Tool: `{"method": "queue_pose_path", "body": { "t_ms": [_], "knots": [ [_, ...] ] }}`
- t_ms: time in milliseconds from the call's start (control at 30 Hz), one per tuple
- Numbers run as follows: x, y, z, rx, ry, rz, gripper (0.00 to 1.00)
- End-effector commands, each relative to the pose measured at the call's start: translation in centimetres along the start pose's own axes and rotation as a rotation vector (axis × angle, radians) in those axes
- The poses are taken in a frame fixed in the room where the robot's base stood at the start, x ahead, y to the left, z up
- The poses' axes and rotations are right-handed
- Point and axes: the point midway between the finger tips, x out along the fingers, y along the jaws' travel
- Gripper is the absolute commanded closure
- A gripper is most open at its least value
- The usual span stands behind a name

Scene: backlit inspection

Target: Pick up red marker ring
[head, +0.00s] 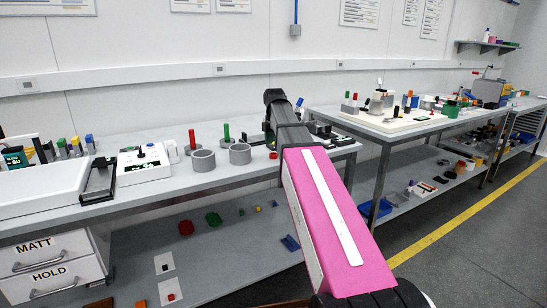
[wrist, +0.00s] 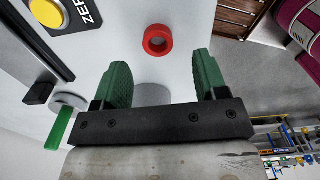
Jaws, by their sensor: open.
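The red marker ring (wrist: 158,40) lies on the pale bench top in the wrist view, with its round hole showing. A small red shape that appears to be the same ring (head: 273,155) shows in the head view, beside my arm. My gripper (wrist: 162,60) has two green fingers spread wide apart, with nothing held between them. The ring appears just beyond the fingertips in the picture, roughly centred between them and not touching either. In the head view my arm hides most of the gripper.
Two grey cylinders (head: 240,154) (head: 203,160) stand left of the ring in the head view. A green upright post (head: 226,132) is close behind them. A yellow button (wrist: 47,12) on a dark plate sits at the wrist view's upper left.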

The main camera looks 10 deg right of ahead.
Motion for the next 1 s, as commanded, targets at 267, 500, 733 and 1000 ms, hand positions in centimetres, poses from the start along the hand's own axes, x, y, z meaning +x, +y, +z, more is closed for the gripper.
{"method": "queue_pose_path", "body": {
  "t_ms": [267, 500, 733, 1000],
  "knots": [
    [3.4, 0.2, -0.2, 0.000, 0.001, -0.002, 0.34],
    [4.8, 0.3, -0.1, 0.000, 0.000, 0.000, 0.34],
    [4.7, 0.3, -0.1, 0.000, 0.000, 0.000, 0.66],
    [4.7, 0.3, -0.1, 0.000, 0.000, 0.000, 0.87]
  ]
}}
